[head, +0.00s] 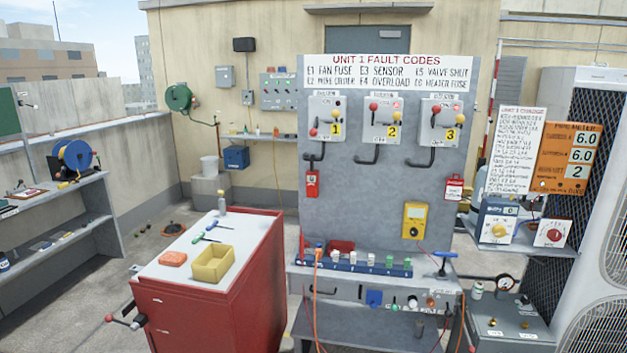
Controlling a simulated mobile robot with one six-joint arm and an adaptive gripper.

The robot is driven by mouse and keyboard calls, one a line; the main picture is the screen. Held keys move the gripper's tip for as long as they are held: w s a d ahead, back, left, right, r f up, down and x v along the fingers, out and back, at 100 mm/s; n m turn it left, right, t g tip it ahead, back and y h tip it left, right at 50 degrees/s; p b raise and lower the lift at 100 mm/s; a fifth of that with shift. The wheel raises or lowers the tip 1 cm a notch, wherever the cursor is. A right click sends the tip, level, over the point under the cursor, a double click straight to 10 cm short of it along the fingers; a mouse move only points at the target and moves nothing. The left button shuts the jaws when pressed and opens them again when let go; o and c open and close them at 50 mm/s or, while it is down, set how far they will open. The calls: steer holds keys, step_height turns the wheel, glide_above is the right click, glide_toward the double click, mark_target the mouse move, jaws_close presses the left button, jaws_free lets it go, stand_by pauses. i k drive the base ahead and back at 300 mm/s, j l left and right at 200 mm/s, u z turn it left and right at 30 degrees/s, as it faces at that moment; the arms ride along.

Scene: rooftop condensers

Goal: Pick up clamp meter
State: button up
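A yellow handheld meter (414,221) with a pale display is upright against the lower right of the grey panel (350,215), just above the bench ledge. It is the only handheld meter I can make out, and I cannot see clamp jaws on it, so I cannot tell for sure that it is the clamp meter. Nothing is touching it from the front. My gripper is not in view.
A red cabinet (205,310) with a yellow bin (213,264) and tools stands left of the bench. A blue-handled valve (445,258) sits right of the meter. An orange cable (317,295) hangs in front of the bench. Shelves (60,225) line the left.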

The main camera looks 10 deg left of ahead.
mark_target(312, 174)
steer(key=i+j, duration=0.2)
steer(key=j, duration=0.15)
steer(key=i+j+z, duration=0.1)
steer(key=i+j, duration=0.35)
steer(key=j, duration=0.25)
steer(key=i+j+z, duration=0.1)
steer(key=j, duration=0.25)
steer(key=i+j, duration=0.3)
steer(key=i+j+z, duration=0.1)
steer(key=j, duration=0.3)
steer(key=i+j, duration=0.25)
steer(key=j, duration=0.15)
steer(key=i+j, duration=0.2)
steer(key=j, duration=0.2)
steer(key=l+z, duration=0.05)
